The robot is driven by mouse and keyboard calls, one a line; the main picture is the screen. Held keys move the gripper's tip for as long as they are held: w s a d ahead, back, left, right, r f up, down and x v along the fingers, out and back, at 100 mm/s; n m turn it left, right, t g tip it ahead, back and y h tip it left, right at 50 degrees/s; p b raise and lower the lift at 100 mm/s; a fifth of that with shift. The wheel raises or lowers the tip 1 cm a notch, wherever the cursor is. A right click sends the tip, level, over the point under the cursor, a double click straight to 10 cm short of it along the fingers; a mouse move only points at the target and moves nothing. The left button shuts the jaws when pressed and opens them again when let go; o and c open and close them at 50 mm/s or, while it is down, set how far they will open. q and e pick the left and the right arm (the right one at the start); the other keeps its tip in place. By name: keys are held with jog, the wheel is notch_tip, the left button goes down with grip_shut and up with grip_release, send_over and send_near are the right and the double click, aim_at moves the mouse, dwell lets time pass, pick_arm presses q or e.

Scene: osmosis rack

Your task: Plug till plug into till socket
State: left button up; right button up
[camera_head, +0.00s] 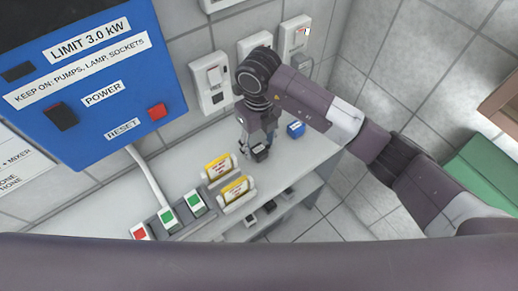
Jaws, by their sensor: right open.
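My right gripper (258,141) points down over the white shelf top, its fingers open. A small black block, perhaps a plug (260,153), sits at its fingertips; whether it stands between them or just in front I cannot tell. A small blue block, perhaps another plug (295,129), stands on the shelf to the right. White socket boxes are on the tiled wall: a left one (211,84), a middle one (250,45) partly behind my right arm, and a right one (295,35). Their labels are too small to read, so I cannot tell which is the till socket. My left gripper is out of view.
A blue power panel (85,75) with switches hangs at left. Two yellow-labelled holders (236,191) and a switch strip (168,217) stand on the white shelf (290,160). Dark items (268,206) lie on the lower shelf. A green box (485,170) is at right.

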notch_tip(320, 180, down, 2)
jog(key=shift+s+f+p, duration=0.1)
jog(key=shift+s+p, duration=0.05)
jog(key=shift+p, duration=0.15)
jog(key=shift+f, duration=0.4)
jog(key=c, duration=1.2)
jog(key=shift+o, duration=0.2)
jog(key=shift+r, duration=0.1)
notch_tip(320, 180, up, 11)
jog(key=b, duration=0.3)
notch_tip(320, 180, up, 9)
send_over(259, 149)
